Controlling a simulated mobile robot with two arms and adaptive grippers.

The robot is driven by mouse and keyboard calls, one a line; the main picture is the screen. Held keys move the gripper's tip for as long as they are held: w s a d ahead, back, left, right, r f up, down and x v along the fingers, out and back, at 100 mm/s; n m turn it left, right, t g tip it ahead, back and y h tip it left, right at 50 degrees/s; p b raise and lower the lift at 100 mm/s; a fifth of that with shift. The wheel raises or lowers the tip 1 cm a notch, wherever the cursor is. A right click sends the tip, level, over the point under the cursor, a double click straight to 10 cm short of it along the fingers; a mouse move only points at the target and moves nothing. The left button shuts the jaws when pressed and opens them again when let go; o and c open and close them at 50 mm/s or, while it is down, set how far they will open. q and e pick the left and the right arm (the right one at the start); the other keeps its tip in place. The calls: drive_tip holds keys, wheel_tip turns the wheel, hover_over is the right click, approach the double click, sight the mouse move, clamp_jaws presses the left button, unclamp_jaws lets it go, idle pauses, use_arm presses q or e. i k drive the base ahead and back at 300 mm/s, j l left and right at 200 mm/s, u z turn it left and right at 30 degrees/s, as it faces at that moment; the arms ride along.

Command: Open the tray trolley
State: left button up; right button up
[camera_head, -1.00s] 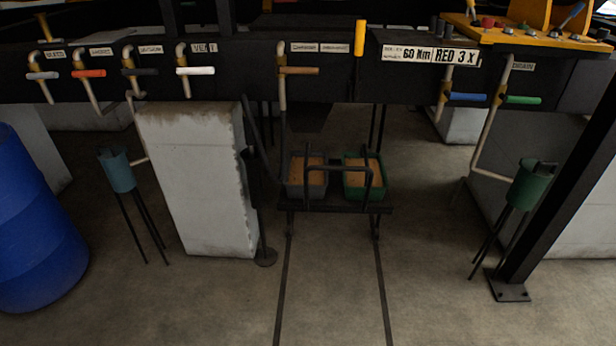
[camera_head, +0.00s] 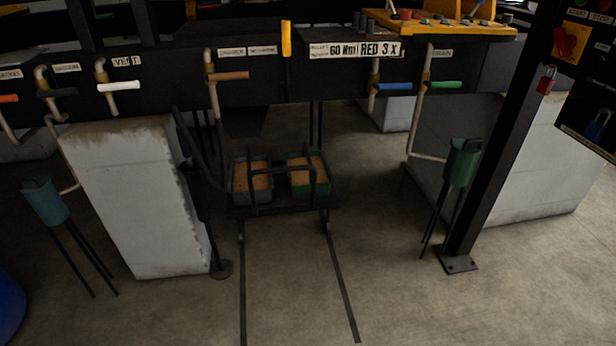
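The tray trolley (camera_head: 284,209) stands low under the dark condenser beam, at the rear end of two dark floor rails. It carries a grey tray (camera_head: 239,186) on the left and a green tray (camera_head: 324,187) on the right, both with brownish contents. A dark bar handle (camera_head: 281,170) rises at the trolley's front, partly across the trays. Neither of my grippers is in view.
A concrete block (camera_head: 140,205) stands left of the trolley. A dark post (camera_head: 490,160) with a floor plate and a green funnel stand (camera_head: 461,162) are on the right. A teal funnel stand (camera_head: 45,200) is left. Floor between the rails (camera_head: 295,285) is clear.

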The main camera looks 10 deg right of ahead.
sight(282, 203)
drive_tip(key=i+z, duration=0.2)
drive_tip(key=i, duration=0.2)
drive_tip(key=i+j+z, duration=0.15)
drive_tip(key=i, duration=0.2)
drive_tip(key=i+j+z, duration=0.2)
drive_tip(key=i, duration=0.15)
